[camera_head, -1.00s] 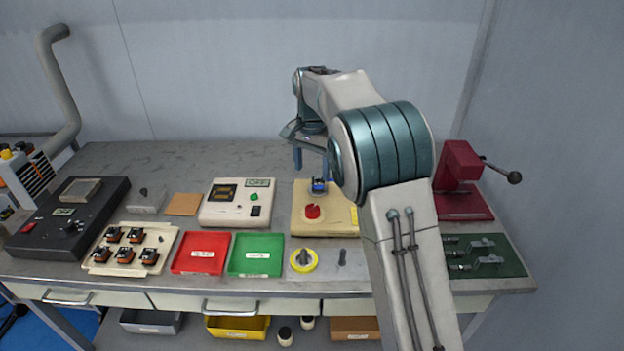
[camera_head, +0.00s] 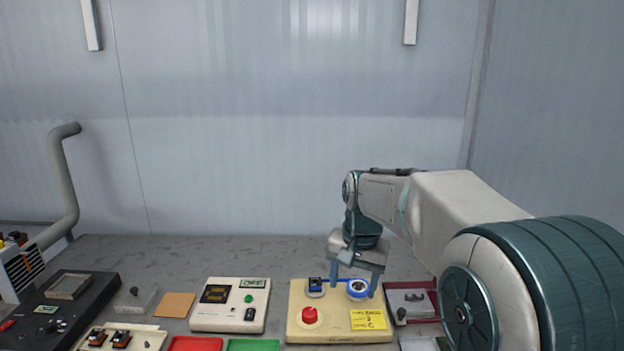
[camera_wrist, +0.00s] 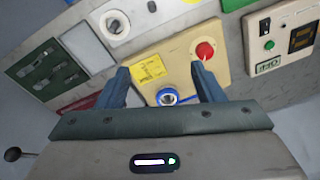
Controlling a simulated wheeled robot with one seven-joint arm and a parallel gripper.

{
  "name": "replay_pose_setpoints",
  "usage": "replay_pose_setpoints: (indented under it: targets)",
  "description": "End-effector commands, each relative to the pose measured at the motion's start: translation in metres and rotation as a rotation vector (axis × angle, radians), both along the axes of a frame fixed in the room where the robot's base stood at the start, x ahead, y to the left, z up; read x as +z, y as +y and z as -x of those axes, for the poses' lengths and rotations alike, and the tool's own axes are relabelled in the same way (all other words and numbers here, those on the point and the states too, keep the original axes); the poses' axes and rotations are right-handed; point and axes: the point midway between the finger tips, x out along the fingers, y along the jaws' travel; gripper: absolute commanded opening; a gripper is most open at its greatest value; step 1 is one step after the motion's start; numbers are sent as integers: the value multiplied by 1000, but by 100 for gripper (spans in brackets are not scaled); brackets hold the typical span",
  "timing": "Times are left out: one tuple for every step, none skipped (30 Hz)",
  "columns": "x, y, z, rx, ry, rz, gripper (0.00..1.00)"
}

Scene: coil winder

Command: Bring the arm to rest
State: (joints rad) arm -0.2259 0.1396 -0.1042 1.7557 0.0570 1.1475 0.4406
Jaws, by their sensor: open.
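My gripper (camera_head: 354,286) is open, its two blue fingers pointing down over the right part of the beige box (camera_head: 300,333). It also shows in the wrist view (camera_wrist: 161,73). A blue ring-shaped part with a pale centre (camera_head: 357,289) appears between the fingers, and it also shows in the wrist view (camera_wrist: 167,97). No contact with the fingers is clear. The box carries a red knob (camera_head: 309,315), a yellow note (camera_head: 369,319) and a small blue and black part (camera_head: 315,288). My arm reaches in from the right.
A beige meter box (camera_head: 230,315) stands left of the knob box. A dark red stand (camera_head: 413,301) is close to the right of my gripper. The red tray (camera_head: 195,344) and green tray (camera_head: 253,345) lie in front. The bench back (camera_head: 220,250) is clear.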

Motion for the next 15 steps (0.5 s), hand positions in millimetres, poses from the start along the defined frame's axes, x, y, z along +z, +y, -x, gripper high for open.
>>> replay_pose_setpoints:
  targets:
    - [3,-9,19,18,-16,-1,61]
    - [4,-14,29,34,-25,0,61]
    - [3,-19,43,52,-34,2,61]
    - [3,-24,53,67,-43,5,61]
    - [2,-27,63,83,-51,8,61]
    - [1,-32,76,102,-62,13,61]
    - [-1,-36,87,118,-70,17,61]
    - [-3,-39,98,133,-78,22,61]
    - [-6,-43,111,152,-90,28,61]
    - [-9,-46,122,167,-97,33,61]
    - [-12,-49,132,182,-106,39,61]
    - [-16,-52,145,202,-115,47,61]
    - [-19,-54,154,215,-122,54,61]
    - [-23,-56,163,228,-129,60,61]
    - [-28,-59,174,245,-137,68,61]
